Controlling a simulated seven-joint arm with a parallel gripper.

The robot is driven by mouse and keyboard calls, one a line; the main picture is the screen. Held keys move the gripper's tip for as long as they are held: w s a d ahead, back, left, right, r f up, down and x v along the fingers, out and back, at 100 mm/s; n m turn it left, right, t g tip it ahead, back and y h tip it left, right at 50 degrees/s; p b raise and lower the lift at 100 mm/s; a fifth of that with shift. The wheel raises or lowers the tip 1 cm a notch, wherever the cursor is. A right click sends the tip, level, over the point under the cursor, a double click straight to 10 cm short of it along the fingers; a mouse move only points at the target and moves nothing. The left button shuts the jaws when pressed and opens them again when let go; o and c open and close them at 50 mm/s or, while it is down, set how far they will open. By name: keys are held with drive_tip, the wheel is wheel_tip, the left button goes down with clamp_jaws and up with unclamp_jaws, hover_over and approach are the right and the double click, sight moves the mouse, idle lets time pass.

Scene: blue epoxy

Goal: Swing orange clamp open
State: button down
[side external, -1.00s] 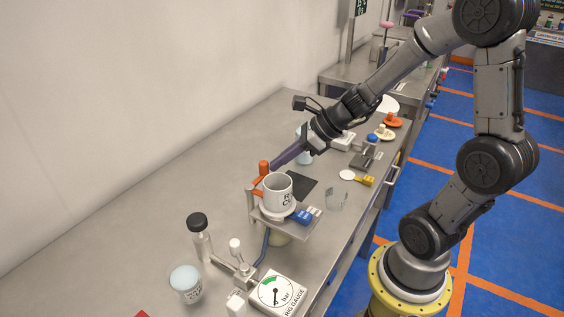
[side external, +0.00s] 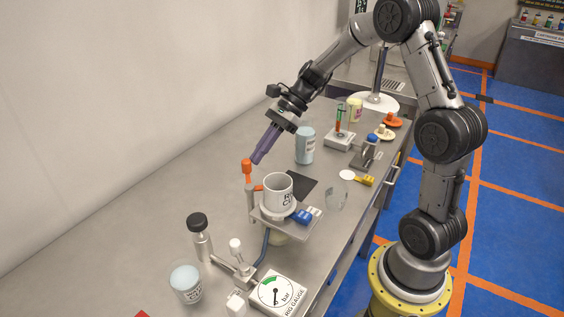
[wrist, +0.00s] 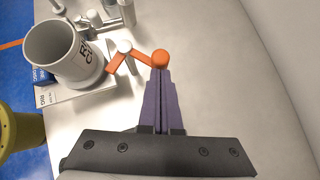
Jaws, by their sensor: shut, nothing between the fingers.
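The orange clamp has an upright orange handle (side external: 247,171) on the left of the white mug (side external: 278,192). A short orange arm reaches from the clamp's post toward the mug. The mug stands on a small raised metal platform (side external: 298,229). In the wrist view the clamp's round orange knob (wrist: 160,57) is right at my fingertips, and its bent orange arm (wrist: 118,62) ends by the mug (wrist: 64,52). My gripper (side external: 255,160) has purple fingers, shut and empty, slanting down beside the handle. I cannot tell whether they touch it.
A blue tumbler (side external: 305,145) stands behind. The bench toward the wall is clear.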

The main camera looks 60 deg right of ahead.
drive_tip(key=shift+w+a+n+g, duration=0.3)
drive_tip(key=shift+w+n+g, duration=0.35)
drive_tip(key=shift+n, duration=0.35)
